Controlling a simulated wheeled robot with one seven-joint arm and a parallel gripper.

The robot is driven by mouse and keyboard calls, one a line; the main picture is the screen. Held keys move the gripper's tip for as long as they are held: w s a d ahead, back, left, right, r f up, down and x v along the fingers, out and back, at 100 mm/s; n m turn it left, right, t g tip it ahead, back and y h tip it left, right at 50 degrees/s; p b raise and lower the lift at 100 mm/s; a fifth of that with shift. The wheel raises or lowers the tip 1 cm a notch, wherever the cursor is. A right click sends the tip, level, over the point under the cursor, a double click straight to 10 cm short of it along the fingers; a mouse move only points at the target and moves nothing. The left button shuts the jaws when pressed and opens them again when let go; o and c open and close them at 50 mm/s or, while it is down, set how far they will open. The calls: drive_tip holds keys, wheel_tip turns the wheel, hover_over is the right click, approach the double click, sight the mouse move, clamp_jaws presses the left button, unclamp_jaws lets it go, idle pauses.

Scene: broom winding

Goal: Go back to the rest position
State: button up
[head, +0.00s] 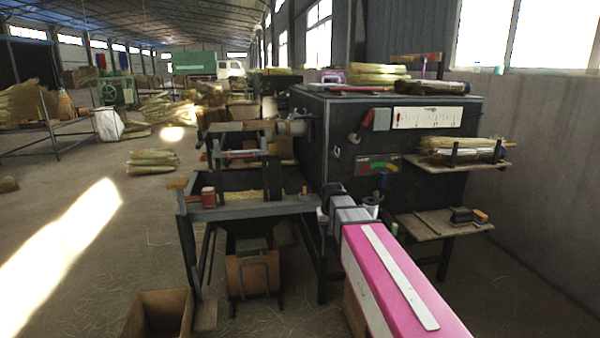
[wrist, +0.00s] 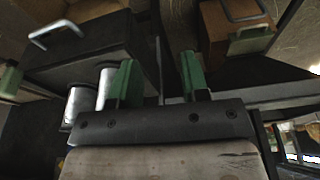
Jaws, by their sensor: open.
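My gripper (wrist: 158,76) shows in the wrist view with its two green fingers apart and nothing between them. In the head view my pink arm reaches forward from the lower right, and its grey end is by the front corner of the dark winding machine (head: 440,115). The fingertips are hard to make out there. In the wrist view two metal cylinders (wrist: 92,98) lie just left of the left finger. I cannot tell whether they touch it.
A metal work frame (head: 250,208) stands left of the machine, with an open box (head: 160,312) on the floor. Shelves hold a straw bundle (head: 460,148) and small tools (head: 468,215) at the right. Straw bundles (head: 152,160) lie farther back. The floor at left is mostly clear.

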drive_tip(key=s+d+f+g, duration=0.1)
drive_tip(key=s+d+f, duration=0.3)
drive_tip(key=s+f, duration=0.3)
drive_tip(key=s+d+f+m+g, duration=0.1)
drive_tip(key=s+d+f, duration=0.3)
drive_tip(key=s, duration=0.8)
wheel_tip(320, 180, down, 3)
drive_tip(key=shift+s+r, duration=0.1)
drive_tip(key=shift+s, duration=0.2)
